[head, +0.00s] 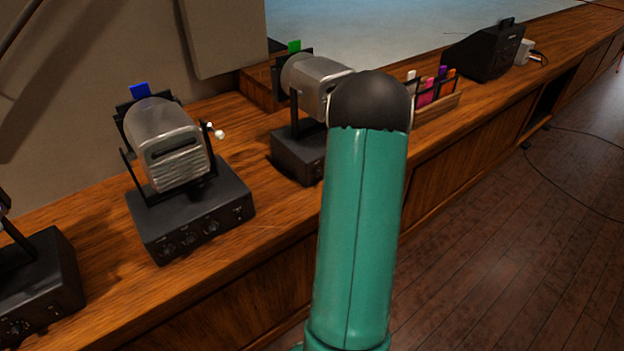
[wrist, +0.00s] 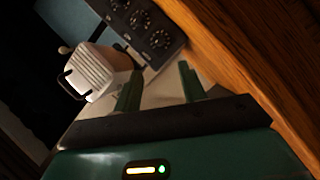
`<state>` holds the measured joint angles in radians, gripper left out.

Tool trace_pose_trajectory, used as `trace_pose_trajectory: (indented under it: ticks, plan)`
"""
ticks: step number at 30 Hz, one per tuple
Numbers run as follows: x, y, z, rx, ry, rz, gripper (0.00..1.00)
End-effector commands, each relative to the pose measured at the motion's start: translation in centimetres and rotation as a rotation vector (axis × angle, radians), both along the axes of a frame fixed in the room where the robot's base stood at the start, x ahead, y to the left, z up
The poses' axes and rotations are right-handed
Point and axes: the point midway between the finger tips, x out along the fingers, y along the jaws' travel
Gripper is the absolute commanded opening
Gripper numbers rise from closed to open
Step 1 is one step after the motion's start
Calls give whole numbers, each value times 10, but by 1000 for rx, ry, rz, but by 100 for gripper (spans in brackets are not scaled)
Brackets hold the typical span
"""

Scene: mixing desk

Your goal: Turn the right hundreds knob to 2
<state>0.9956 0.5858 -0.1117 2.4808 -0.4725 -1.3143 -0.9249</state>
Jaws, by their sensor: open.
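A black control box (wrist: 178,42) shows at the top of the wrist view, with a row of dark round knobs (wrist: 160,40) on its face. Their markings are too small to read, and I cannot tell which is the right hundreds knob. My gripper (wrist: 158,73) is open and empty, its two green fingers spread below the knobs and apart from them. In the head view my gripper is hidden by my green arm. There, a black box (head: 190,222) with knobs on its front stands at left, under a grey drum (head: 165,143) with a blue tab.
A second box (head: 297,152) and drum (head: 312,82) with a green tab are partly behind my arm. Another black box (head: 40,285) stands at the lower left. A pen holder (head: 437,101) and a black device (head: 485,52) stand to the right on the wooden desk (head: 285,215).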

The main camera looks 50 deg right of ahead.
Motion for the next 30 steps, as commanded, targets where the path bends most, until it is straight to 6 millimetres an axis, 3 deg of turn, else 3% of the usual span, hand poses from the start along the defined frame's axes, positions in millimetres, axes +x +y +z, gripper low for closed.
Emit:
trace_pose_trajectory:
  ticks: [8,21,30]
  plan:
    - [22,-24,-7,-1,-1,-2,41]
    - [91,-71,-24,-1,-2,0,41]
    - [109,-81,-29,0,0,0,41]
